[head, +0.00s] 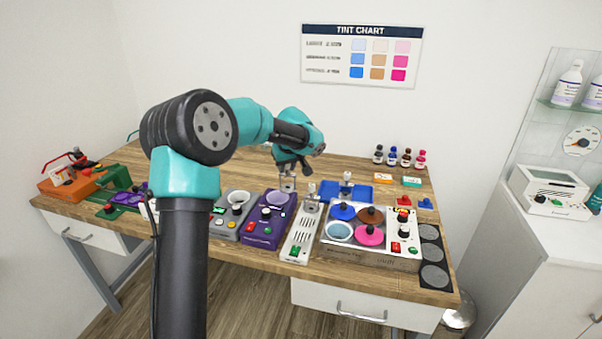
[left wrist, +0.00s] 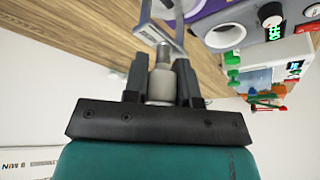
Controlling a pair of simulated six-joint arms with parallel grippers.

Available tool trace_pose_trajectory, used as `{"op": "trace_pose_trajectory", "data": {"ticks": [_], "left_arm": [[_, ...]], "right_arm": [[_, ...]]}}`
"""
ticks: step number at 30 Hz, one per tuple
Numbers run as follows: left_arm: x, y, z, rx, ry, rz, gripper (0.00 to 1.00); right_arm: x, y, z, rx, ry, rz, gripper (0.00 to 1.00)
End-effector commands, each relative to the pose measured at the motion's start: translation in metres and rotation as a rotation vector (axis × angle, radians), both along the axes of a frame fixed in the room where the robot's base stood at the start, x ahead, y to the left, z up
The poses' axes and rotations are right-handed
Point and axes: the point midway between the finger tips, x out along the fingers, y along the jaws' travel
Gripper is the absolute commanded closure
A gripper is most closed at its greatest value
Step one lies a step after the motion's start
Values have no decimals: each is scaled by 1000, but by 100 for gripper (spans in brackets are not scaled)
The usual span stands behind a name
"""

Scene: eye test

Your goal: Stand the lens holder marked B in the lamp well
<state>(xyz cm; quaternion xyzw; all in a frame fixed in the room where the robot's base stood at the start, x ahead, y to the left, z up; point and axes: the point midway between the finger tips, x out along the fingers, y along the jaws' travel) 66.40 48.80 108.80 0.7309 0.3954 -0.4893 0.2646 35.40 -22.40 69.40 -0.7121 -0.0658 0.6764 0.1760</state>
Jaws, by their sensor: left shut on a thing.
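My left gripper (head: 289,172) points down above the back of the bench, behind the purple device. It is shut on a small grey metal holder (head: 288,185). In the left wrist view the holder (left wrist: 161,82) shows a round body and a narrower neck between the fingers, with a pale fork-like frame beyond. No letter B is readable on it. A similar metal piece (head: 312,198) stands at the back end of a narrow white box (head: 300,236). Another stands on a blue tray (head: 328,190). I cannot tell which opening is the lamp well. My right gripper is not in view.
A purple device (head: 264,226) and a grey device (head: 229,226) stand left of the white box. A tinting unit (head: 335,249) with several coloured lids stands right of it. Small bottles (head: 392,158) stand at the back right. Bare wood lies behind the devices.

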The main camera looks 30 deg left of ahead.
Motion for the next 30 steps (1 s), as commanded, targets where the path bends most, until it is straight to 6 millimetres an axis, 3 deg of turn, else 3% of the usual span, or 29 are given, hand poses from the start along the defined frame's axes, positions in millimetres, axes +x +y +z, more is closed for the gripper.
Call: {"op": "trace_pose_trajectory", "data": {"ticks": [3,7,20,30], "left_arm": [[2,31,-1,2,0,11,100],[3,46,0,3,-1,12,100],[3,48,-1,3,-1,11,100],[3,47,-19,3,0,12,100]], "right_arm": [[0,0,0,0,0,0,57],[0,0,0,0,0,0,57],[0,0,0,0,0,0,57],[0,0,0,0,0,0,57]]}}
